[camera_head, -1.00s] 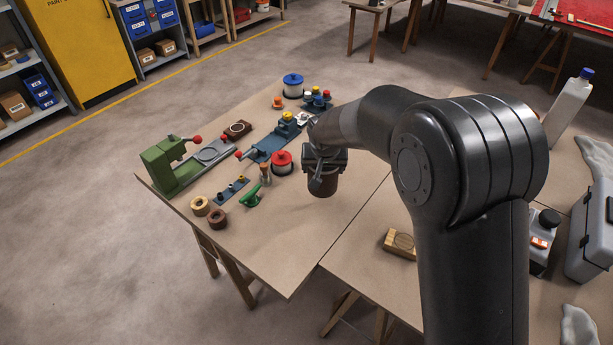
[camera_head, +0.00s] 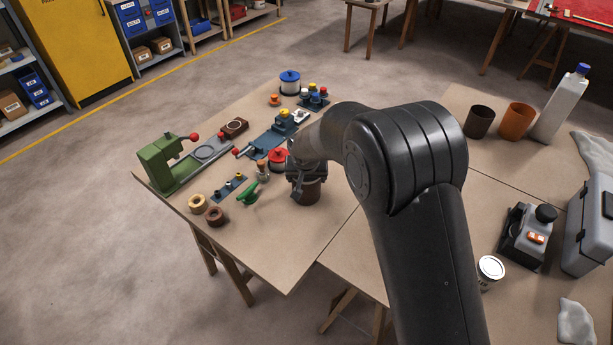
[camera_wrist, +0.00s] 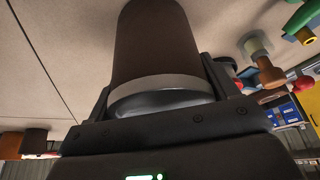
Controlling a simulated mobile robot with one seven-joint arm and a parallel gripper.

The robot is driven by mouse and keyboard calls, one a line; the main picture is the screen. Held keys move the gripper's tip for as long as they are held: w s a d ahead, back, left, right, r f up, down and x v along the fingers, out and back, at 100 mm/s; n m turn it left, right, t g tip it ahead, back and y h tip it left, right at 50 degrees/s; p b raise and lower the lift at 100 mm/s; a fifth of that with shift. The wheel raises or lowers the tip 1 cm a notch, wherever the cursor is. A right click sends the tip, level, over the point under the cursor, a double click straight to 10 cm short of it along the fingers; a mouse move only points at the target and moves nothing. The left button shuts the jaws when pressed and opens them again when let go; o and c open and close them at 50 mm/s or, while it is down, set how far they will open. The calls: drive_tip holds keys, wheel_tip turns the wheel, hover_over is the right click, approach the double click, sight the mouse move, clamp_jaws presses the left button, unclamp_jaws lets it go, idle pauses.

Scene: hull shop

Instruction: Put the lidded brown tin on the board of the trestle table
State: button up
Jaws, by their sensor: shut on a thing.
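The brown tin (camera_head: 308,193) is held upright under my gripper (camera_head: 308,177) in the head view, over the bare right part of the trestle table's board (camera_head: 270,255). In the wrist view the tin (camera_wrist: 158,45) is a dark brown cylinder with a pale grey rim, between the two fingers of my gripper (camera_wrist: 160,95). My gripper is shut on it. The board also shows in the wrist view (camera_wrist: 70,50), which is turned over. I cannot tell whether the tin's base touches the board.
A green machine (camera_head: 165,165) stands farther left. Bare board lies in front. The adjoining table holds pots (camera_head: 479,122) and a white tin (camera_head: 490,270).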

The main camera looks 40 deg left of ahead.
drive_tip(key=o, duration=1.2)
drive_tip(key=v, duration=1.2)
drive_tip(key=shift+r, duration=0.15)
drive_tip(key=shift+w, duration=0.1)
